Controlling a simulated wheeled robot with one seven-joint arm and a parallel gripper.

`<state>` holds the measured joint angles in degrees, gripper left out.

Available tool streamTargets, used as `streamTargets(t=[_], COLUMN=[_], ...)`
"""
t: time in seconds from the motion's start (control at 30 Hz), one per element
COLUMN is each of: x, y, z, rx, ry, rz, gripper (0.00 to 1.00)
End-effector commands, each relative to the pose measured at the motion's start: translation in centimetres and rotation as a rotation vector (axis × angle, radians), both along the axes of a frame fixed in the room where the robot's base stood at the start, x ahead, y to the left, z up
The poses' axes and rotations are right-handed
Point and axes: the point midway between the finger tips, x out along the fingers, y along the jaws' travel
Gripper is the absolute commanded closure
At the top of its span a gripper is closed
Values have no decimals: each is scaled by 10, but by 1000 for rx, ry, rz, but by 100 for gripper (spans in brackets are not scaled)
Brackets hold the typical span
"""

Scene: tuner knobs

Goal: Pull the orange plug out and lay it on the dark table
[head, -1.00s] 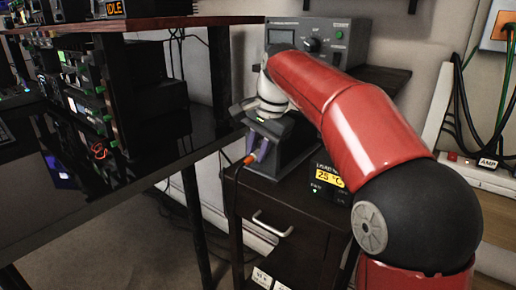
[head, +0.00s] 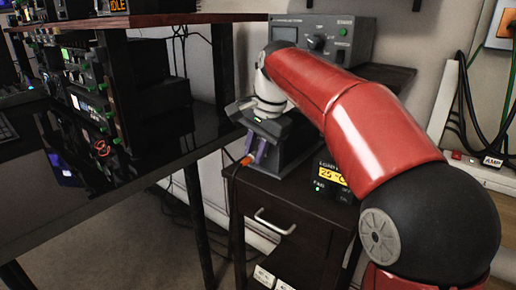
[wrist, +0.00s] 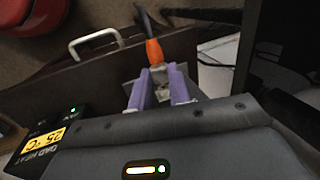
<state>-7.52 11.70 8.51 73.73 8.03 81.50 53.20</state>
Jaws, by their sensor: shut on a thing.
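The orange plug (wrist: 154,51) shows in the wrist view with a metal end and a dark cable. My gripper (wrist: 160,80) has its two purple fingers shut on the metal end. In the head view my gripper (head: 252,158) is above the front left of a dark drawer cabinet, with the orange plug (head: 245,161) at the fingertips and the cable hanging down. I cannot tell whether the plug's tip is in a socket. The dark table (head: 132,168), glossy black, is at the left of the head view, left of my gripper.
A grey instrument box (head: 330,35) stands behind my gripper. A small temperature display (head: 333,176) sits on the drawer cabinet (head: 290,205), right of my gripper. Rack equipment (head: 95,90) stands on the dark table under a red-edged shelf. The table's near part is clear.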

Motion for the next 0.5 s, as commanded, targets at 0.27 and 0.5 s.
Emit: streamTargets(t=[0.27,0.5], x=[-7,-12], y=[5,10], z=[0,0], rx=[0,-1], ry=[0,-1], rz=[0,0], gripper=[100,100])
